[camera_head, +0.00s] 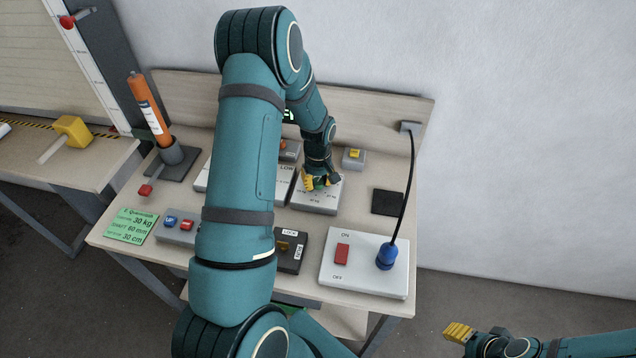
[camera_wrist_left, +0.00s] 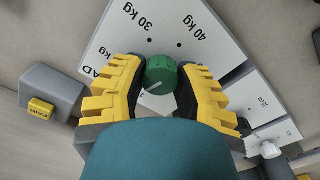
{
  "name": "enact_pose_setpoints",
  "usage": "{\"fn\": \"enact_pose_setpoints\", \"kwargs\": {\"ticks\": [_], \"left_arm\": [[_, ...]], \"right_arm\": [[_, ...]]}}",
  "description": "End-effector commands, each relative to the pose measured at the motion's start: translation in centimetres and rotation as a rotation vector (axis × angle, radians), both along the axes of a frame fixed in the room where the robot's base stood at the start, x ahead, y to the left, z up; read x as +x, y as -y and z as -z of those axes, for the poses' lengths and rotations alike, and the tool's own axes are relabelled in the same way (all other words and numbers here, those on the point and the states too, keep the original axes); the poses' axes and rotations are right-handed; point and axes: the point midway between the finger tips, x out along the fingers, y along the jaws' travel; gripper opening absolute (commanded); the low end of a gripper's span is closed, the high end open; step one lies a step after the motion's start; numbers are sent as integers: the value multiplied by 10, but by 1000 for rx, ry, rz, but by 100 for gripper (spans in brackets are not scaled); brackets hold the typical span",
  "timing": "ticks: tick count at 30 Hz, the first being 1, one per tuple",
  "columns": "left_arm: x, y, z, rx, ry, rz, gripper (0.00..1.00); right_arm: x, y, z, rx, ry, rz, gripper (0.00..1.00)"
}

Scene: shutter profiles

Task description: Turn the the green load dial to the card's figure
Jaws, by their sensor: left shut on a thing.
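The green load dial (camera_wrist_left: 160,72) stands on a pale panel marked "30 kg" and "40 kg" in the wrist view. My left gripper (camera_head: 318,182) is over this panel (camera_head: 314,205), its yellow fingers shut on the dial from two sides. A white line on the dial points to the lower left of the wrist view, away from the 30 kg and 40 kg marks. The green card (camera_head: 131,225) at the table's left front reads 30 kg, 60 mm and 30 cm. My right gripper (camera_head: 458,333) is at lower right, away from the table; its opening is unclear.
A white switch box (camera_head: 365,283) with a red rocker and blue plug stands front right, its black cable rising behind. A grey box with a yellow button (camera_head: 354,155) is behind the dial panel. An orange cylinder (camera_head: 147,105) stands back left. My left arm covers the table's middle.

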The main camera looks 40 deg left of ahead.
Motion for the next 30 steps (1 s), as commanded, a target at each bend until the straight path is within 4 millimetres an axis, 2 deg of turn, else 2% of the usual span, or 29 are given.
{"fn": "enact_pose_setpoints", "kwargs": {"ticks": [18, 30], "left_arm": [[0, 0, 2, 0, 0, 558, 0], [-1, 0, 1, -1, -2, 761, 0]], "right_arm": [[0, -1, 28, -5, -1, 1, 47], [1, -1, 34, -6, -1, 1, 47]]}}
